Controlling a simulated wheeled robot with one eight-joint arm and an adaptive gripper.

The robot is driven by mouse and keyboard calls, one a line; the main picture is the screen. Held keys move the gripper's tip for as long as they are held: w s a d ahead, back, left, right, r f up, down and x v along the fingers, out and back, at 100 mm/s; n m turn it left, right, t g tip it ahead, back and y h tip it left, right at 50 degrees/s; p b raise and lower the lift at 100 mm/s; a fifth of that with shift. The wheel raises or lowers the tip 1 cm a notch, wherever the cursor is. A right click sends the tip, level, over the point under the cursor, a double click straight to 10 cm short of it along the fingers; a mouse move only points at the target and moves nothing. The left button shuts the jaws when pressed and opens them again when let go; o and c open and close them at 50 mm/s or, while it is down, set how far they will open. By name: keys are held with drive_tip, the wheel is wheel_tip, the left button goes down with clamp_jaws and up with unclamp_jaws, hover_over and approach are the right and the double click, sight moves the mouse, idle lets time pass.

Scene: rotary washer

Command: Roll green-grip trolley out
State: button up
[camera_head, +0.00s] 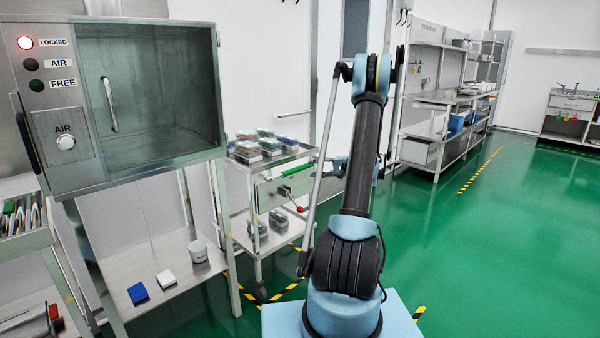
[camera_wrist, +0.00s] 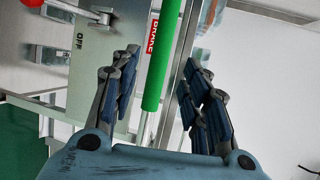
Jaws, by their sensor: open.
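The trolley (camera_head: 265,190) is a steel two-tier cart beside the washer cabinet, with small racks on both shelves. Its green grip (camera_head: 299,171) is a bar along the trolley's right side. In the wrist view the green grip (camera_wrist: 159,58) runs between the two fingers of my gripper (camera_wrist: 162,62). My gripper is open, with a visible gap on each side of the grip. In the head view my gripper (camera_head: 334,168) is at the grip's right end, partly hidden by my arm. A red-knobbed lever (camera_head: 300,208) sits below the grip, and a red BRAKE label (camera_wrist: 152,36) and OFF marking show near it.
The washer cabinet (camera_head: 150,95) stands left with its red LOCKED lamp lit. A low shelf (camera_head: 180,290) below it holds a cup and blocks. Striped floor tape (camera_head: 288,290) lies around the trolley. Green floor (camera_head: 480,250) is clear to the right; a bench (camera_head: 450,120) stands behind.

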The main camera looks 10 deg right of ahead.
sight(302, 168)
drive_tip(key=x, duration=0.8)
drive_tip(key=shift+w+a, duration=0.2)
drive_tip(key=shift+a, duration=0.1)
clamp_jaws()
